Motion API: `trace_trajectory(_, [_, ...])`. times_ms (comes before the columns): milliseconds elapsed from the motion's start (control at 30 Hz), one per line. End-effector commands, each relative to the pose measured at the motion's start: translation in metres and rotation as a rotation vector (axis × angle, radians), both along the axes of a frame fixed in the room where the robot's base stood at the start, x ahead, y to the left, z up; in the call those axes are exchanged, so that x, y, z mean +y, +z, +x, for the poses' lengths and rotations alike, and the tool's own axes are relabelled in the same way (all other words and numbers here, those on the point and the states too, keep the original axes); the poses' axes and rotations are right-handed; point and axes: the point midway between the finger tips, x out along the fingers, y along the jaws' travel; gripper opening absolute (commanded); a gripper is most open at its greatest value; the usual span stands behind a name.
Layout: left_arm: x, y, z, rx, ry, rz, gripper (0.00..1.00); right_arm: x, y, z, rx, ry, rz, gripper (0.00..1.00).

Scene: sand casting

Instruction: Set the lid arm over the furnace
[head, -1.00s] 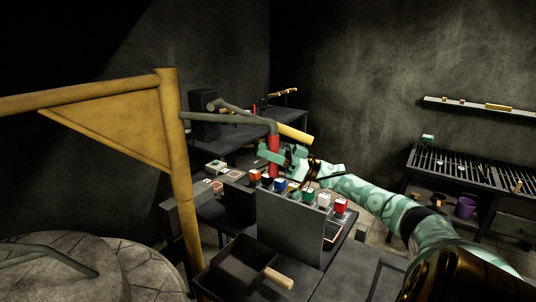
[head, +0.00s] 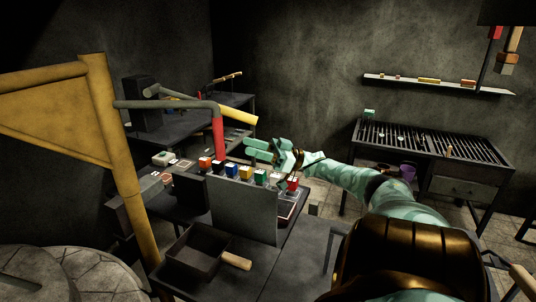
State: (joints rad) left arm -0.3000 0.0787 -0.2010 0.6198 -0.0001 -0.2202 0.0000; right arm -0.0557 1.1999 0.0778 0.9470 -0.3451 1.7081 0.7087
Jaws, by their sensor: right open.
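The lid arm is a yellow post and triangular brace (head: 122,170) at the left of the head view. A grey bar (head: 165,104) runs right from the post and bends down into a red handle (head: 218,138). The round stone-like top at the bottom left looks like the furnace (head: 95,275), and is cut by the frame's edge. My right gripper (head: 254,150) is open and empty. Its fingers point left toward the red handle, with a visible gap between them. My left gripper is not in view.
A table holds several coloured blocks (head: 231,170), an upright grey plate (head: 243,210) and a dark pan (head: 193,254) below the handle. A slatted bench (head: 430,143) stands at the right. A wall shelf (head: 435,84) hangs above it.

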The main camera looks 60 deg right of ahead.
Motion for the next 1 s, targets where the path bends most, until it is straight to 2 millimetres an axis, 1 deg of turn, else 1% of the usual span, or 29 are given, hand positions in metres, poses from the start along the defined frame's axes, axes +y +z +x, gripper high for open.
trace_trajectory(33, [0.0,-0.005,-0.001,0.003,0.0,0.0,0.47,-0.007,-0.008,-0.008,0.004,-0.002,0.0,0.47])
trace_trajectory(100, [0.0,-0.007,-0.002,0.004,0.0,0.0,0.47,-0.015,-0.012,-0.018,0.003,-0.002,0.0,0.47])
trace_trajectory(200, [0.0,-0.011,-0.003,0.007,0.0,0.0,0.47,-0.023,-0.018,-0.028,0.002,-0.002,-0.001,0.47])
trace_trajectory(300, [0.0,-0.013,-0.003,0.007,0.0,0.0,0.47,-0.027,-0.019,-0.033,0.001,-0.001,0.001,0.47])
trace_trajectory(1000, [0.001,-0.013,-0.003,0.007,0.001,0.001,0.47,-0.028,-0.019,-0.035,0.0,0.0,0.001,0.47])
